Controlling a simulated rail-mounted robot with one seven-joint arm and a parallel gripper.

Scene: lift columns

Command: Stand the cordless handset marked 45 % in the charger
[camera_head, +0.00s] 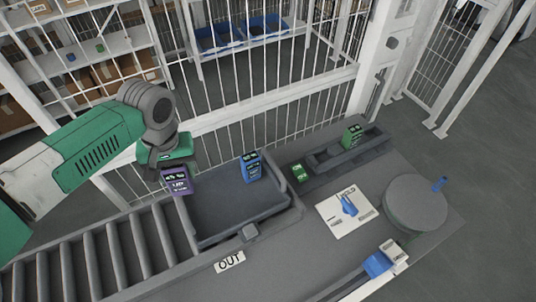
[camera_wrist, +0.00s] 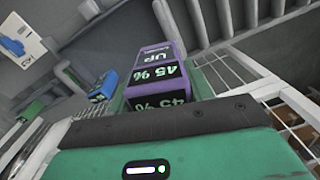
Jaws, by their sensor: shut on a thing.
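A purple handset hangs from my gripper (camera_head: 172,167) in the head view, its lower part (camera_head: 178,185) showing over the left edge of the grey tray. In the wrist view the purple handset (camera_wrist: 155,62) reads 45 % and UP on its faces. My gripper is shut on it; the fingertips are mostly hidden. A long dark grey holder (camera_head: 330,161), which looks like the charger, lies to the right, apart from the handset. A green handset (camera_head: 352,135) stands near its right end. A blue handset (camera_head: 251,166) stands in the grey tray (camera_head: 225,215).
A green block (camera_head: 299,172) lies at the holder's left end. An OUT label (camera_head: 230,262) fronts the tray, with rollers (camera_head: 110,260) to the left. A HOLD card (camera_head: 335,222) carries a blue piece. A round grey stand (camera_head: 415,203) is at right. Barred fencing (camera_head: 270,95) stands behind.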

